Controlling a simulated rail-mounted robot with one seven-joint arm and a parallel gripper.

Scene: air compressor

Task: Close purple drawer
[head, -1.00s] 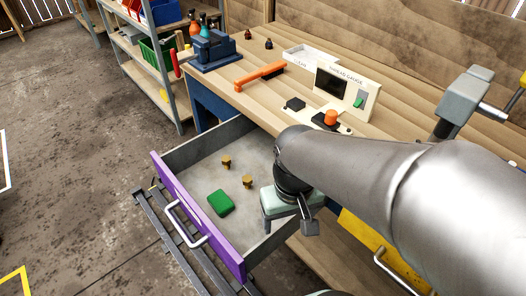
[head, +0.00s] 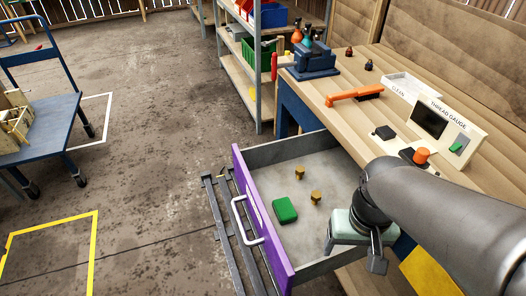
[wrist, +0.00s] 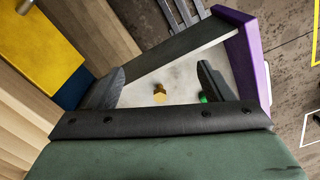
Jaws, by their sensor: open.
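The purple drawer (head: 262,217) is pulled open from the workbench, its purple front and white handle (head: 247,220) facing left in the head view. In the wrist view its purple front (wrist: 247,58) is at upper right. Inside lie a green block (head: 285,210) and two small brass pieces (head: 316,197). My gripper (wrist: 157,88) is open, its two dark fingers apart with one brass piece seen between them. Nothing is held.
The workbench (head: 335,119) carries an orange tool (head: 354,97), a thread gauge (head: 446,125) and a blue vise-like tool (head: 312,62). A yellow drawer (head: 430,274) is at lower right. Shelves (head: 251,65) stand behind, and a blue cart (head: 45,130) is at left. Dark rails (head: 228,235) lie by the drawer front.

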